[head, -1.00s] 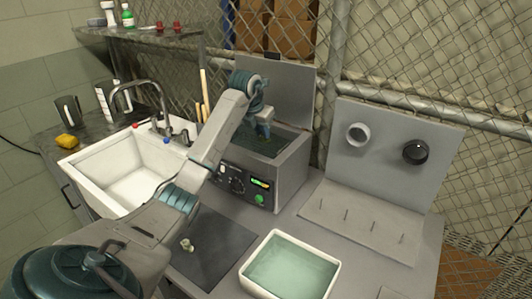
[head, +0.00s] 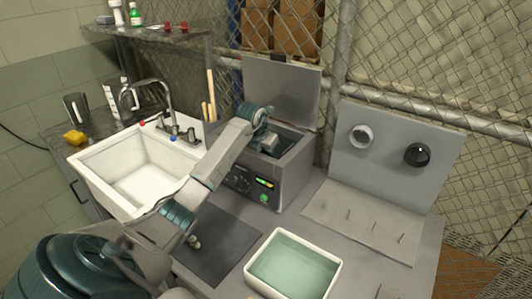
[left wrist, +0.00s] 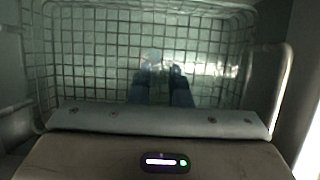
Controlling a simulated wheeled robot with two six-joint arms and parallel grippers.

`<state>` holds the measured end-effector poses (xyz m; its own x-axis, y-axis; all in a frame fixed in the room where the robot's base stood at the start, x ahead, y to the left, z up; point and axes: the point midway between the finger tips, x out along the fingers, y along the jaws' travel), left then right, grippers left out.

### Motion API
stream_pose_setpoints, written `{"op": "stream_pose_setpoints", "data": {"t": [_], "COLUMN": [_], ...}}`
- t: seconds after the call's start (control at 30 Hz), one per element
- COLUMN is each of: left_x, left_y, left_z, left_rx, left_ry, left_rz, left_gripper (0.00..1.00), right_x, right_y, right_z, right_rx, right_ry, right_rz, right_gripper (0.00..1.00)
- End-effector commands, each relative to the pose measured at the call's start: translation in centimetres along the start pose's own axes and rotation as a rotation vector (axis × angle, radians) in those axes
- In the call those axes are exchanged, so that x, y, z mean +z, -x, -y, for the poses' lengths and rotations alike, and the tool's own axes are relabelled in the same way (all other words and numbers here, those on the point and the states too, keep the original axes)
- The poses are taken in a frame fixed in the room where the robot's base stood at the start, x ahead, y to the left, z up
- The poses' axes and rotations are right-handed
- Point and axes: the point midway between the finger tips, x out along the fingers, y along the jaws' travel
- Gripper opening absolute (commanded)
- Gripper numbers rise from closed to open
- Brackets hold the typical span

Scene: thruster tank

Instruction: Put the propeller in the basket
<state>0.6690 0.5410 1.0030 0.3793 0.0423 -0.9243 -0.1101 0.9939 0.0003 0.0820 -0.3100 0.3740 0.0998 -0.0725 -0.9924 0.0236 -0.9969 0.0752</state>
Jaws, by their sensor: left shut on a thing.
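My left gripper (head: 268,148) reaches down into the open grey tank (head: 292,172). In the left wrist view, its two dark blue fingers (left wrist: 161,80) point into a wire-mesh basket (left wrist: 85,60). They are shut on a small pale thing (left wrist: 152,56), which I take to be the propeller; its shape is blurred and partly hidden by the fingers. Mesh shows around and beyond the fingertips. I cannot tell whether the pale thing touches the basket floor. My right gripper is not in view.
The tank's lid (head: 282,85) stands open behind. A white sink (head: 120,165) is to the left and a white tray of greenish liquid (head: 295,265) in front. A small metal piece (head: 193,241) lies on a dark mat (head: 218,250). A pegged board (head: 365,215) is at right.

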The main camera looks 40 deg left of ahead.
Motion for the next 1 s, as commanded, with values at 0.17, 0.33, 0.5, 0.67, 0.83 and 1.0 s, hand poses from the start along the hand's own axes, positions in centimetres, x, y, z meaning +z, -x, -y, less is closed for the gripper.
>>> {"op": "stream_pose_setpoints", "data": {"t": [0.17,0.33,0.5,0.67,0.83,1.0], "left_x": [0.0,0.0,0.1,0.1,0.1,0.1], "left_y": [-0.1,-0.1,0.5,3.0,6.8,10.0], "left_z": [0.0,0.0,0.0,-0.1,-0.1,0.0], "left_rx": [0.000,0.000,0.001,0.003,0.003,0.001], "left_ry": [0.000,0.000,0.000,-0.002,-0.001,0.000], "left_rz": [-0.001,-0.001,0.001,0.004,0.005,0.004], "left_gripper": [0.39,0.39,0.39,0.39,0.39,0.39], "right_x": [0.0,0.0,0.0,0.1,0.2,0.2], "right_y": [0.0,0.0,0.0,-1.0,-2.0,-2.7], "right_z": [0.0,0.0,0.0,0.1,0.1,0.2], "right_rx": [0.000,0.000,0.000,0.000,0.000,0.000], "right_ry": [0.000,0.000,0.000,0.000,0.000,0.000], "right_rz": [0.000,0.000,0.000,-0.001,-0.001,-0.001], "right_gripper": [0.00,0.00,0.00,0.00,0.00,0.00]}}
